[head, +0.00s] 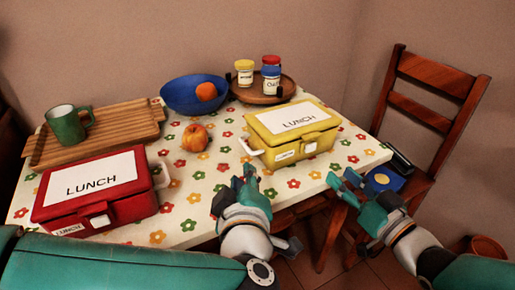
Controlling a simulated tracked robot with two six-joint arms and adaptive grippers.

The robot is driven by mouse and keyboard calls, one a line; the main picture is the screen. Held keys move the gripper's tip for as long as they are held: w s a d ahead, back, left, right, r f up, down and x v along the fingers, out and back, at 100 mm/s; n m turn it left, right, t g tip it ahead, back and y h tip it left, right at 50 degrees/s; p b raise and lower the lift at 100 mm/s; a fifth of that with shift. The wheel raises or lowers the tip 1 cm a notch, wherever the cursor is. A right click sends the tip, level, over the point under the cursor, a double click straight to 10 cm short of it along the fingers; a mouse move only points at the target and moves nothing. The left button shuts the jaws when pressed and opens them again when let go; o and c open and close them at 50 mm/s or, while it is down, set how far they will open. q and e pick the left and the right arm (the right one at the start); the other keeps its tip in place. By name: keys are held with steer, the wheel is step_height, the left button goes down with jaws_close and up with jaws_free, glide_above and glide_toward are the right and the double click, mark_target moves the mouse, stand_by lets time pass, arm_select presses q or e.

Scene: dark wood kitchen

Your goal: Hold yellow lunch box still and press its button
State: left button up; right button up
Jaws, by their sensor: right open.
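The yellow lunch box (300,127) stands shut on the right part of the flowered table, with a white LUNCH label on its lid. A white handle (250,149) sticks out at its left side. A light patch (310,147) on its front may be the button. My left gripper (246,179) is in front of the box, below the handle, and looks apart from it; its jaw state is unclear from this angle. My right gripper (346,184) is open and empty, to the right of the box, by the table's front edge.
A red lunch box (95,187) stands at the front left. A chair (440,110) stands right.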

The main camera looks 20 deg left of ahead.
arm_select(q)
steer(key=x, duration=1.6)
steer(key=shift+d+f, duration=0.1)
steer(key=shift+c, duration=0.2)
